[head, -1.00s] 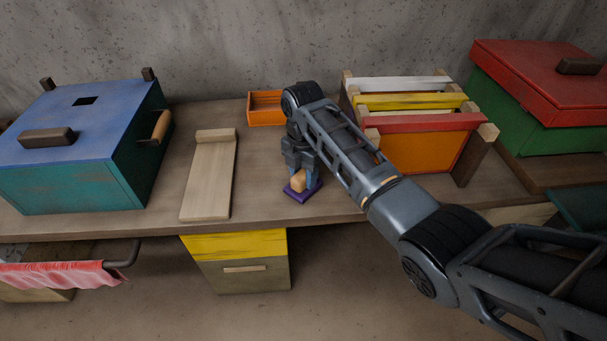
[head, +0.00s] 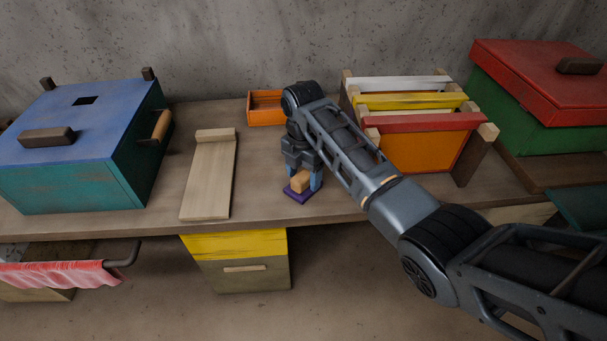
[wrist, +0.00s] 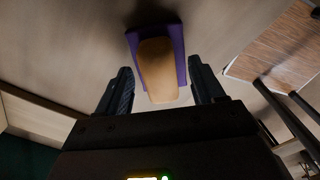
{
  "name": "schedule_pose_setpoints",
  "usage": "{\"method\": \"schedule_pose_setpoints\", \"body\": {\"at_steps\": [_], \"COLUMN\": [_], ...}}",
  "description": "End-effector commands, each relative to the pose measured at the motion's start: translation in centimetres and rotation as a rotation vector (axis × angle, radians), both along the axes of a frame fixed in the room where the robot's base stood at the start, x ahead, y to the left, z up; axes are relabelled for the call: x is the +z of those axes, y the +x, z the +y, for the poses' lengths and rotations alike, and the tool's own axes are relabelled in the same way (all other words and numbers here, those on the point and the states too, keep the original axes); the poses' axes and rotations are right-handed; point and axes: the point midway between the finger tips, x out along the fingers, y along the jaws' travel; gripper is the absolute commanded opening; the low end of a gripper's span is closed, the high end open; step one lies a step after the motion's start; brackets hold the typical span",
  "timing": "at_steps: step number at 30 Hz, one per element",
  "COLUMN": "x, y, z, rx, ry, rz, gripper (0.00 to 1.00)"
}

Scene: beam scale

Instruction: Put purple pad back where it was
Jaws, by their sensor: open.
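The purple pad (head: 298,196) lies on the table near its front edge, a thin flat square with a tan wooden block (head: 299,182) on top as its grip. My gripper (head: 304,181) points down over it, fingers open on both sides of the block. In the wrist view the block (wrist: 158,69) and the purple pad (wrist: 180,42) show ahead of my gripper (wrist: 164,88), between the spread fingers and apart from them.
An orange tray (head: 265,123) stands behind my gripper. A pale wooden board (head: 208,180) lies to the left, beside a blue-and-teal box (head: 70,185). A frame rack (head: 425,145) and a red-lidded green box (head: 515,120) stand to the right. Bare table lies between board and pad.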

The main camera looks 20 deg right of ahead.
Motion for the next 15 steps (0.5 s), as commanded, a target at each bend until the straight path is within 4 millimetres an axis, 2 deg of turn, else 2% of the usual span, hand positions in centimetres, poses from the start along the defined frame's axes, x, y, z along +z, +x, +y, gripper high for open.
{"method": "schedule_pose_setpoints", "body": {"at_steps": [15], "x": [9.4], "y": [0.1], "z": [0.0], "rx": [0.000], "ry": [0.000], "rz": [-0.004], "gripper": [0.68]}}
